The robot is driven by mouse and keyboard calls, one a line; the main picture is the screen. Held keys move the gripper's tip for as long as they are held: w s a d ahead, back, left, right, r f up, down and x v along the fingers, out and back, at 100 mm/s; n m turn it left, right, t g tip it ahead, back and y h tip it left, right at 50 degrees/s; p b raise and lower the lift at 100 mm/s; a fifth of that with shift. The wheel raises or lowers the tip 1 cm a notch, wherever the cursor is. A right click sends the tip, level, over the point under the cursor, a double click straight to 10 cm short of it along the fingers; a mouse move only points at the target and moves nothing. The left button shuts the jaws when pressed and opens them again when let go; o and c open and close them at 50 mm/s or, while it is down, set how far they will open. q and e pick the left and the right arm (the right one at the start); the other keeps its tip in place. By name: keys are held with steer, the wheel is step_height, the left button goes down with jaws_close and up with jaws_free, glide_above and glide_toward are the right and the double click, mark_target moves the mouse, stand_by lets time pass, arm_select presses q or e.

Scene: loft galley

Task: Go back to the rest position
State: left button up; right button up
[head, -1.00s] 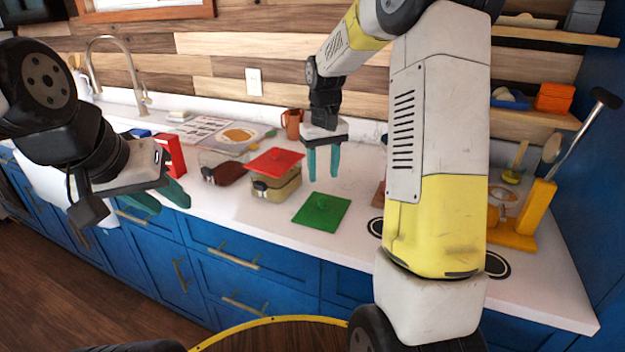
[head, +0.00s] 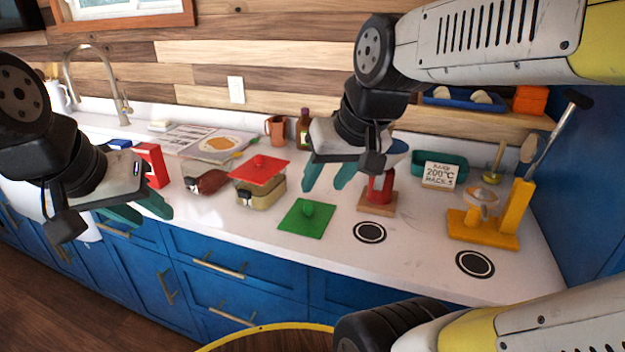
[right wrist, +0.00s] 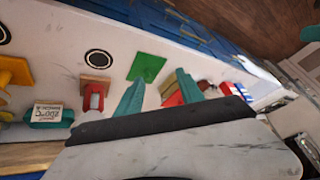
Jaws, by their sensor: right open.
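My left gripper (head: 140,210) hangs at the left in the head view, in front of the counter edge. Its two teal fingers are apart with nothing between them. The same fingers show in the right wrist view (right wrist: 157,92), spread above the counter. My right forearm crosses the upper right of the head view.
Blue drawers (head: 215,295) lie below.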

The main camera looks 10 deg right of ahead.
steer(key=shift+s+a+f+t, duration=0.1)
steer(key=shift+s+f+t, duration=0.05)
steer(key=shift+s, duration=0.4)
steer(key=shift+s+a+f+t, duration=0.1)
steer(key=shift+s+f+t, duration=0.05)
steer(key=shift+s, duration=0.35)
